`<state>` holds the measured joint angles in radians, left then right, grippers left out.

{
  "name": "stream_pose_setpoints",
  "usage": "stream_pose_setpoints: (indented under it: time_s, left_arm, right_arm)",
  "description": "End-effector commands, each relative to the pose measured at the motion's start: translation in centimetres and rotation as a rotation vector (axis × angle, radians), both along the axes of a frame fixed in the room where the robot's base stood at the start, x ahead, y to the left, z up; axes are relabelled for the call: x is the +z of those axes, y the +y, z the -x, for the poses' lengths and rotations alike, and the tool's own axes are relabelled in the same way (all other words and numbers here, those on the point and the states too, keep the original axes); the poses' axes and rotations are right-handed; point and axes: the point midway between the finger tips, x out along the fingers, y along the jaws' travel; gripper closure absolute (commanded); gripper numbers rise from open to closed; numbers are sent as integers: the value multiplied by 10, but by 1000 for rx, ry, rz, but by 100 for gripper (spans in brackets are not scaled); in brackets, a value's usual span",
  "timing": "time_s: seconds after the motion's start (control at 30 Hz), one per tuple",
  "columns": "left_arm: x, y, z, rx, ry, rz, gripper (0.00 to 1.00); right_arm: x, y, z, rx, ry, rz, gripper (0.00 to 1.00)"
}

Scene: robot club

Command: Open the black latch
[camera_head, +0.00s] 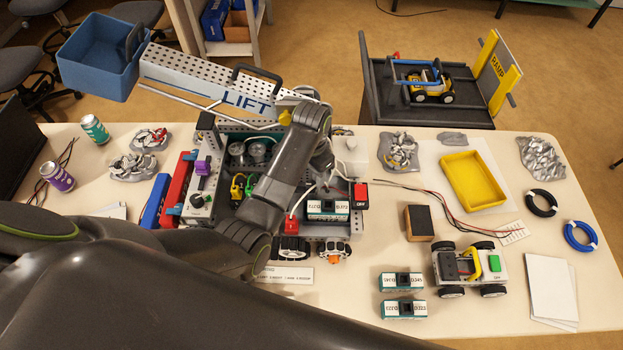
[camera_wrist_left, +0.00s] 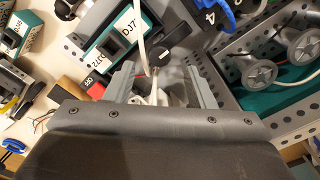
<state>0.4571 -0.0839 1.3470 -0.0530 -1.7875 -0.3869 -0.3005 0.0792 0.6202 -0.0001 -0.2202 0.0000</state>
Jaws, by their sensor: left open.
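My left arm reaches across the robot on the table in the head view. Its gripper (camera_head: 328,183) is over that robot's right part, beside a teal battery (camera_head: 327,208) with a white label, and is largely hidden behind the wrist. In the left wrist view the gripper (camera_wrist_left: 165,88) has its two grey fingers apart, with a white cable and a blurred pale metal part showing between them. A dark rounded piece (camera_wrist_left: 133,37) lies against the teal battery (camera_wrist_left: 112,48); I cannot tell whether it is the black latch. My right gripper is not in view.
A red block (camera_head: 359,195) sits right of the battery. A perforated LIFT arm (camera_head: 215,85) with a blue bin (camera_head: 95,60) extends back left. Two loose batteries (camera_head: 402,282) and a small wheeled robot (camera_head: 470,265) stand front right, with a yellow tray (camera_head: 472,180) behind.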

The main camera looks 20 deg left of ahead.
Motion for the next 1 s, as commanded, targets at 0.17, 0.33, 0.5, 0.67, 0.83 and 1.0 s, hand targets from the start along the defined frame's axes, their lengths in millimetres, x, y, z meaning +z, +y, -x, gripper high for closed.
stream_pose_setpoints:
  time_s: [0.17, 0.33, 0.5, 0.67, 0.83, 1.0]
  left_arm:
    - [21, 0, -1, -1, -3, 1, 50]
    - [30, 0, 0, -1, -1, 0, 50]
    - [31, 0, 0, -1, 0, 1, 50]
    - [31, 0, 0, -1, 0, 0, 50]
    - [31, 0, 0, -1, 0, 0, 50]
    - [30, 0, 0, -1, 1, 0, 50]
  right_arm:
    - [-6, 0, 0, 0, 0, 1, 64]
    - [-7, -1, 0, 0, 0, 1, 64]
    - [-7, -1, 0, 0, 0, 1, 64]
    - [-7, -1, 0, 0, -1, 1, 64]
    - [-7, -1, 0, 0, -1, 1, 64]
    - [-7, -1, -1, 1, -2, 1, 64]
